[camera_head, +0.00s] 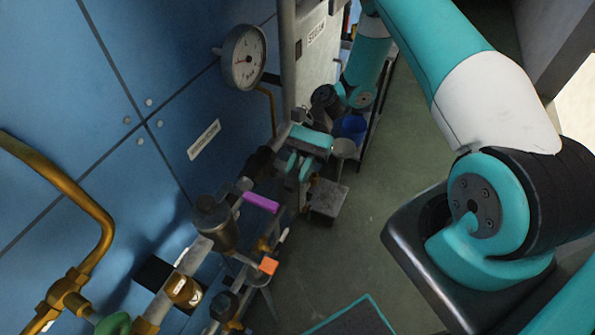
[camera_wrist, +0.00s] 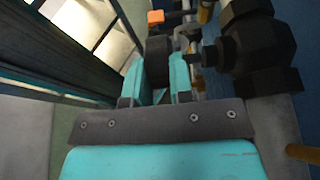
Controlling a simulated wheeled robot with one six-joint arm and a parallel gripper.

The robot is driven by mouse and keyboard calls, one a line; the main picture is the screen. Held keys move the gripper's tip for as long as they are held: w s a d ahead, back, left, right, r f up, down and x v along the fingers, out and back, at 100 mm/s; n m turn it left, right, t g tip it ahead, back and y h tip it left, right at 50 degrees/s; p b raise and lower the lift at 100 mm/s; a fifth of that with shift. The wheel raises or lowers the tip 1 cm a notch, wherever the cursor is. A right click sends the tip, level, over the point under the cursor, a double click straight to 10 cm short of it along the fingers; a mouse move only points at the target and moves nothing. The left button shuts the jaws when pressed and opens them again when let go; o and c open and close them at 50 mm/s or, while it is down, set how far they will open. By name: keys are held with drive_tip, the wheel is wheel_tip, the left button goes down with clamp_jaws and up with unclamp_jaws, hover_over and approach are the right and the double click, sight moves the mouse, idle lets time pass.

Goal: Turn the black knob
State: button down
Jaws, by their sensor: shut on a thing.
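My gripper (camera_head: 298,167) hangs above the pipework beside the blue wall, its teal fingers pointing down. The fingers hide part of the knob's sides. In the head view the knob is too small and dark to tell apart from the gripper and pipes.
A large black fitting (camera_wrist: 258,45) stands close right of the fingers in the wrist view. In the head view, a pressure gauge (camera_head: 243,57) is on the wall, and a magenta piece (camera_head: 261,202) and an orange piece (camera_head: 268,265) sit along the pipes. Green floor (camera_head: 375,200) is open to the right.

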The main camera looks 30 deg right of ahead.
drive_tip(key=shift+f+g+y+b, duration=0.25)
drive_tip(key=shift+g+y+b, duration=0.15)
drive_tip(key=shift+g+y, duration=0.15)
drive_tip(key=c, duration=1)
unclamp_jaws()
